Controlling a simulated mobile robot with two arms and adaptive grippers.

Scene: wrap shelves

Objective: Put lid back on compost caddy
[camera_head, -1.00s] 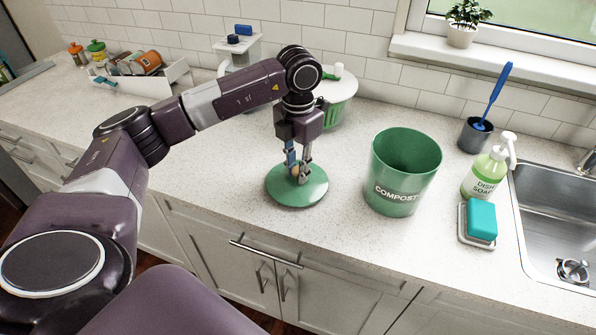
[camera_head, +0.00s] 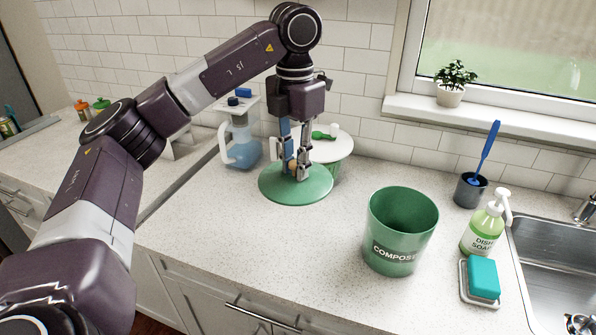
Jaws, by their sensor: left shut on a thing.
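The green compost caddy (camera_head: 400,232) stands upright and open-topped on the counter, right of centre, with "COMPOST" on its front. The round green lid (camera_head: 292,190) is held level by its small tan knob (camera_head: 293,166). My left gripper (camera_head: 294,170) is shut on that knob from above. The lid appears raised above the counter, to the left of the caddy and apart from it. It hides part of the white-topped green container behind it. My right gripper is not in view.
A blue pitcher (camera_head: 241,142) and a white-topped green container (camera_head: 333,149) stand behind the lid. Right of the caddy are a dish soap bottle (camera_head: 484,230), a teal sponge (camera_head: 483,278), a brush holder (camera_head: 469,189) and the sink (camera_head: 548,250). The counter's front middle is clear.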

